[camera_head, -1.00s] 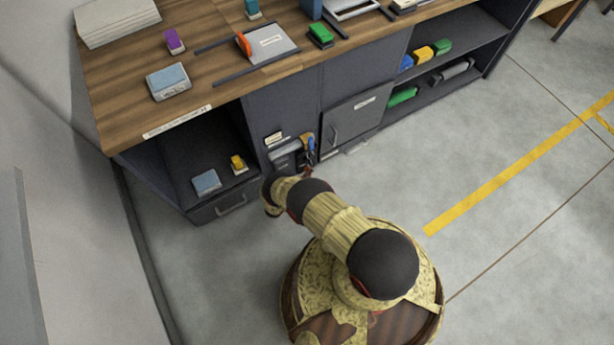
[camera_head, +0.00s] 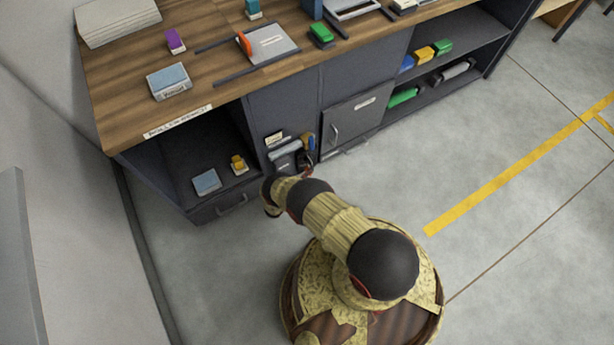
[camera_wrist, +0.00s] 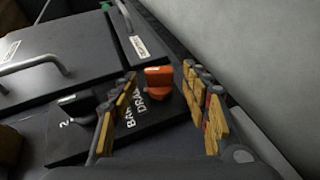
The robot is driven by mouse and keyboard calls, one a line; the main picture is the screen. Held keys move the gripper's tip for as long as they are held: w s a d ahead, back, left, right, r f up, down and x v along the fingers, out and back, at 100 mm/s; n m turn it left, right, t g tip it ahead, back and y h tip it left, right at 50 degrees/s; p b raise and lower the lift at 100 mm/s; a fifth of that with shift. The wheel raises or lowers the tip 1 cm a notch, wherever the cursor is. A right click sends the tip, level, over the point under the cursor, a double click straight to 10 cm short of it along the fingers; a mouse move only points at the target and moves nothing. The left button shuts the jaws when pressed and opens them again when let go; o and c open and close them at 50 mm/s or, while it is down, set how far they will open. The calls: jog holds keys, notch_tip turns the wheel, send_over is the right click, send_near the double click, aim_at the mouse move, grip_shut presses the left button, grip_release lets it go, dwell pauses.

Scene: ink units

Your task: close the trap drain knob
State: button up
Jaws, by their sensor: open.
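In the wrist view an orange-red knob (camera_wrist: 158,78) stands on a black plate (camera_wrist: 150,122) with white lettering. My gripper (camera_wrist: 161,74) is open, with one finger on each side of the knob. I cannot tell whether either finger touches it. In the head view my arm reaches the front of the dark cabinet (camera_head: 292,95), and the knob cannot be made out there.
A black knob (camera_wrist: 78,104) sits left of the orange-red one, close to my left finger. Metal handles (camera_wrist: 35,64) stick out from dark panels. The wooden worktop (camera_head: 215,85) overhangs the cabinet.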

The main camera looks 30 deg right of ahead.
jog(key=v, duration=1.2)
